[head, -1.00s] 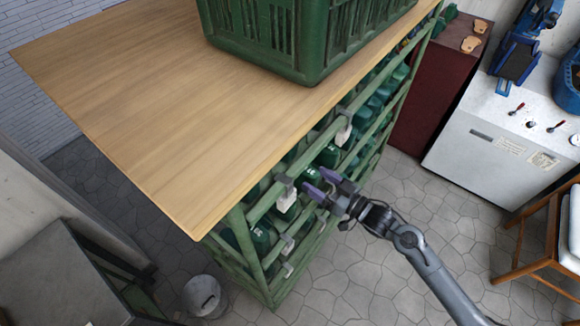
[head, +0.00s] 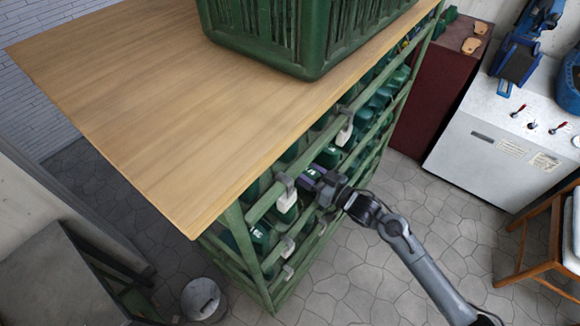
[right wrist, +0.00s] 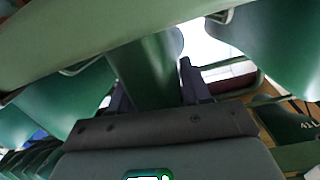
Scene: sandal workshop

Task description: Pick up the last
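The shoe rack is green, with several dark green lasts lying in its tiers under a wooden top. One green last (right wrist: 150,72) lies between the fingers of my right gripper (right wrist: 152,92) in the right wrist view, with a finger against each side and no clear gap. In the head view my right gripper (head: 313,179) reaches into the side of the rack (head: 262,207) from the right, between a rail and a white tag. The far part of the held last is hidden by the rack. My left gripper is not in view.
A large green crate (head: 310,40) stands on the wooden top (head: 150,95). Rails and neighbouring lasts (right wrist: 70,100) crowd closely around the gripper. A metal bucket (head: 203,298) stands on the floor. A grey machine (head: 500,140) and wooden stool (head: 555,240) are at right.

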